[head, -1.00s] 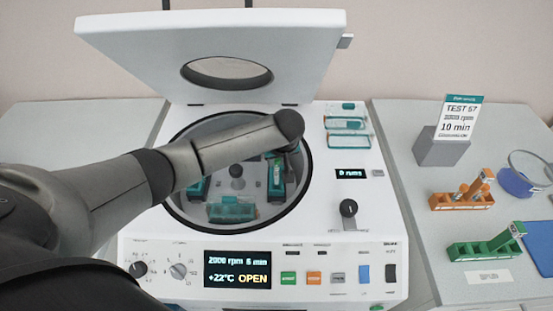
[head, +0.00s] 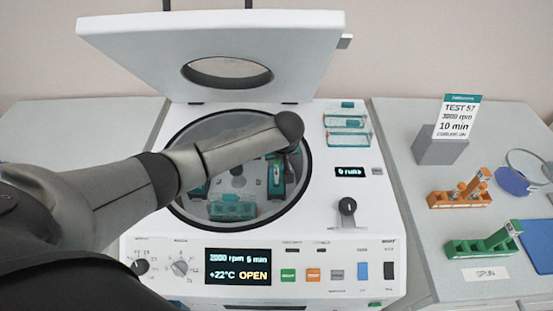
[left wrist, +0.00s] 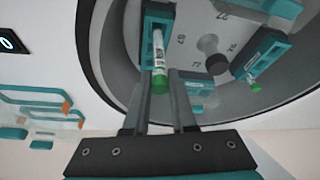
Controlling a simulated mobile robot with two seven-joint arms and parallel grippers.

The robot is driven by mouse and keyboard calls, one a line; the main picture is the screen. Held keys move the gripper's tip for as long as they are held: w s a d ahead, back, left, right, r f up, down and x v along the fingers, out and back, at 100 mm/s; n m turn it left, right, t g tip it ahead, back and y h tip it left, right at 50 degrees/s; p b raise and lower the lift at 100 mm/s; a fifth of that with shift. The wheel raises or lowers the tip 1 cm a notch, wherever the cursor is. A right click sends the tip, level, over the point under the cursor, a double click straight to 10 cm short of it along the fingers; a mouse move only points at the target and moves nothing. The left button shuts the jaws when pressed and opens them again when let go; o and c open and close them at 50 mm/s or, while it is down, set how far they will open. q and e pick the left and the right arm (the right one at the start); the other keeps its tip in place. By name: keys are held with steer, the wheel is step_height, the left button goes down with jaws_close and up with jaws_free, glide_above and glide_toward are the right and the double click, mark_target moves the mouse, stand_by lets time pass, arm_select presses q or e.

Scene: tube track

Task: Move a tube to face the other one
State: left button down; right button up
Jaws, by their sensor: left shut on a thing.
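The centrifuge rotor bowl (head: 238,222) is open under its raised lid. In the left wrist view my left gripper (left wrist: 163,75) is shut on a green-capped tube (left wrist: 159,62) with a white label. The tube is at a teal bucket (left wrist: 148,22); I cannot tell how deep it sits. A second green-capped tube (left wrist: 249,76) is in the bucket (left wrist: 268,52) across the rotor hub (left wrist: 212,55). In the head view my arm hides most of the gripper above the right-hand bucket (head: 276,174). My right gripper is not in view.
The lid (head: 210,45) stands up behind the bowl. Teal spare buckets (head: 346,124) lie on the deck at right. On the right bench are an orange rack (head: 460,199), a green rack (head: 482,246) and a sign (head: 458,118). The left bench is bare.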

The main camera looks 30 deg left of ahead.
mark_target(277, 169)
arm_select(q)
steer(key=shift+f, duration=0.15)
steer(key=shift+f, duration=0.35)
steer(key=shift+f, duration=0.1)
steer(key=shift+f+b, duration=0.25)
steer(key=shift+b, duration=0.05)
steer(key=shift+f+b, duration=0.75)
steer(key=shift+f, duration=0.75)
steer(key=c, duration=0.7)
jaws_free()
steer(key=shift+o, duration=0.2)
steer(key=shift+r, duration=0.1)
